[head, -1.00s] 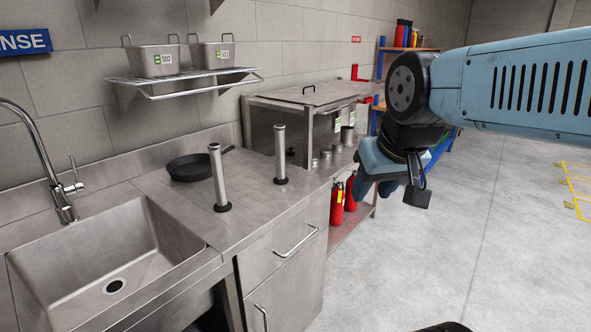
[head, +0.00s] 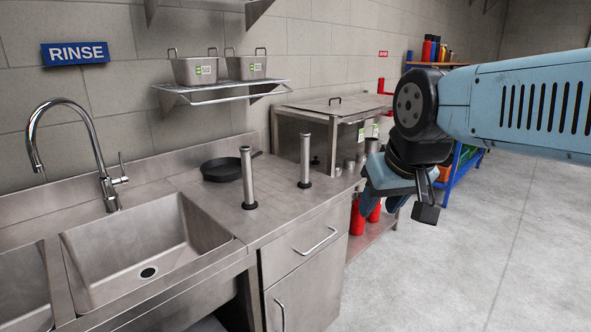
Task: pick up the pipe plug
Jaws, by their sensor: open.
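Two upright steel pipes with black bases, which look like pipe plugs, stand on the steel counter in the head view. The nearer, left one (head: 247,178) is to the right of the sink and in front of the black pan. The other (head: 305,160) stands farther right and back, near the steel cabinet. My gripper (head: 396,203) is raised in front of the counter's right end, to the right of both pipes and apart from them. It is open, and nothing shows between its fingers.
A sink (head: 150,250) with a tall tap (head: 104,170) is at left. A black pan (head: 222,170) lies behind the pipes. A wall shelf (head: 225,91) holds two metal bins. Red bottles (head: 358,219) stand on a low shelf. The floor (head: 480,250) at right is clear.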

